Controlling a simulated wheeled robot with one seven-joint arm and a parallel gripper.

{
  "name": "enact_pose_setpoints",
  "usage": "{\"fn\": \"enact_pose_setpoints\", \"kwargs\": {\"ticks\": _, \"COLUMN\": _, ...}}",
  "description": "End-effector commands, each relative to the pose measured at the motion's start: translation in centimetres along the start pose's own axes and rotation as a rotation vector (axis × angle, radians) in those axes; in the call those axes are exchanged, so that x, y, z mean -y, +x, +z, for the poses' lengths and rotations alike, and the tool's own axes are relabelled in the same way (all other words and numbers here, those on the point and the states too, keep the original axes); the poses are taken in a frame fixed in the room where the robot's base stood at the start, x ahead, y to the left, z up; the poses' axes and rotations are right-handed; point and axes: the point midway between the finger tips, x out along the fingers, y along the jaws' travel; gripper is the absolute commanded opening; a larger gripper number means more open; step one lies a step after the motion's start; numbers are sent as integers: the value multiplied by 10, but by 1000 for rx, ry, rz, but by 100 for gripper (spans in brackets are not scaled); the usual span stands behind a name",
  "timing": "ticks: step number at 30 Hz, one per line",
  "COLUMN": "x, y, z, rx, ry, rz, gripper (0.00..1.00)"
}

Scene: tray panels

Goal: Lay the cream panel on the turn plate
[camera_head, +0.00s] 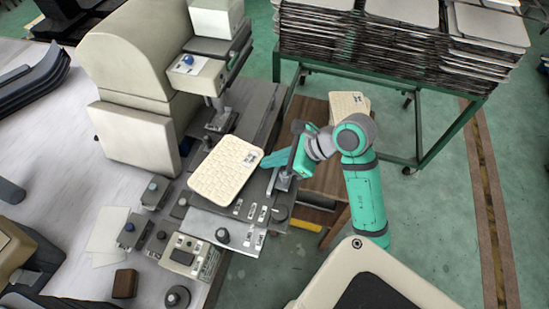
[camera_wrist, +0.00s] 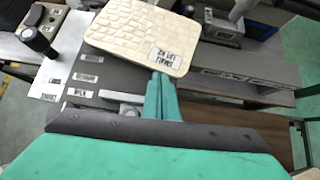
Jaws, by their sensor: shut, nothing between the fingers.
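A cream panel (camera_head: 222,171) with a tile-like pattern and a small printed label lies on the grey bed of the machine. It also shows at the top of the wrist view (camera_wrist: 138,36). I cannot make out the turn plate for certain; the panel covers what is directly under it. My gripper (camera_head: 267,163) is at the panel's right edge, by the label corner. Its teal fingers (camera_wrist: 160,80) are together with nothing between them, and their tips appear close to the panel's edge. I cannot tell whether they touch it.
Another cream panel (camera_head: 349,103) lies on a wooden stand behind my arm. A green-framed rack (camera_head: 420,85) holds tall stacks of panels at the back right. The machine head (camera_head: 207,75) rises behind the bed. Knobs and a control box (camera_head: 190,256) stand in front.

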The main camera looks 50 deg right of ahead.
Motion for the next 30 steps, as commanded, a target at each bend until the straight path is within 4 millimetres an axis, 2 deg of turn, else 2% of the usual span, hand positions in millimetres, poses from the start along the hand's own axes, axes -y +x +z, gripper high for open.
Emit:
{"fn": "enact_pose_setpoints", "kwargs": {"ticks": 8, "x": 0, "y": 2, "z": 2, "rx": 0, "ry": -2, "rz": 2, "gripper": 0}}
{"fn": "enact_pose_setpoints", "kwargs": {"ticks": 14, "x": 0, "y": 13, "z": 13, "rx": 1, "ry": -2, "rz": 2, "gripper": 0}}
{"fn": "enact_pose_setpoints", "kwargs": {"ticks": 22, "x": 0, "y": 12, "z": 13, "rx": 1, "ry": -1, "rz": 1, "gripper": 0}}
{"fn": "enact_pose_setpoints", "kwargs": {"ticks": 26, "x": 0, "y": 9, "z": 14, "rx": 0, "ry": -3, "rz": 2, "gripper": 0}}
{"fn": "enact_pose_setpoints", "kwargs": {"ticks": 30, "x": 1, "y": -4, "z": 17, "rx": -1, "ry": -8, "rz": 4, "gripper": 0}}
